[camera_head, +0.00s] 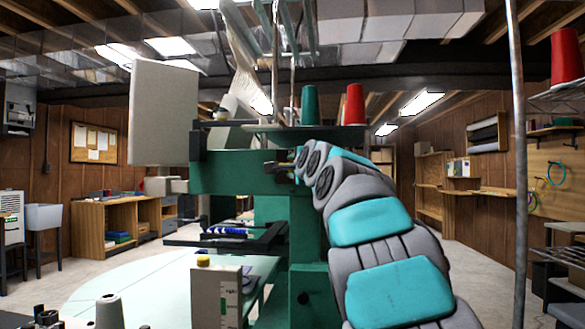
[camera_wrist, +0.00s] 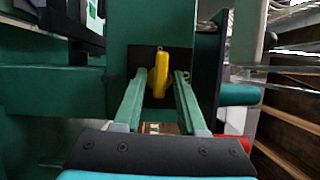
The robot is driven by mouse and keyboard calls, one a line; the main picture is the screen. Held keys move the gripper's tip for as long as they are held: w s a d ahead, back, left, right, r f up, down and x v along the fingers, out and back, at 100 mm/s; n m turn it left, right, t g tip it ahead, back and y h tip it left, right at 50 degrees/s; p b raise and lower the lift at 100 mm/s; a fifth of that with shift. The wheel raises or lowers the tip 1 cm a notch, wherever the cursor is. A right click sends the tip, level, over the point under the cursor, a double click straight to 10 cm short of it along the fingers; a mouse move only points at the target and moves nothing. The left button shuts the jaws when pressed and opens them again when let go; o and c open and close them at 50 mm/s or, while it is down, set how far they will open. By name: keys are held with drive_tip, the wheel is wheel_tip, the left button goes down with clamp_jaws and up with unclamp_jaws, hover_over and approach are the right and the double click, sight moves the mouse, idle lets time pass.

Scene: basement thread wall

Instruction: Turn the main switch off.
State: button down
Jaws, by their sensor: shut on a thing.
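The main switch is a yellow handle (camera_wrist: 160,72) on a black plate (camera_wrist: 146,62), fixed to the green machine (camera_head: 238,172). In the wrist view the handle stands nearly upright, with its lower end between my two fingers. My gripper (camera_wrist: 161,80) is shut on the handle, one finger on each side; the exact contact is hard to see. In the head view my grey and turquoise arm reaches up to the machine's front, with my gripper (camera_head: 284,167) at its end. There the switch is too small and covered to make out.
A large pale panel (camera_head: 163,112) stands at the machine's left. Green (camera_head: 309,105) and red (camera_head: 354,104) thread cones sit on top. A pale green table (camera_head: 150,285) lies at lower left. A vertical metal pole (camera_head: 518,160) and shelves are at right.

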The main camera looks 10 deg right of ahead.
idle(0.4)
drive_tip(key=c, duration=0.8)
unclamp_jaws()
drive_tip(key=shift+a, duration=0.15)
drive_tip(key=shift+s+d+b, duration=0.2)
drive_tip(key=shift+s+b, duration=0.25)
drive_tip(key=shift+s, duration=1.5)
drive_tip(key=shift+s+d+b, duration=0.15)
drive_tip(key=shift+s+b, duration=0.3)
drive_tip(key=shift+s, duration=1.5)
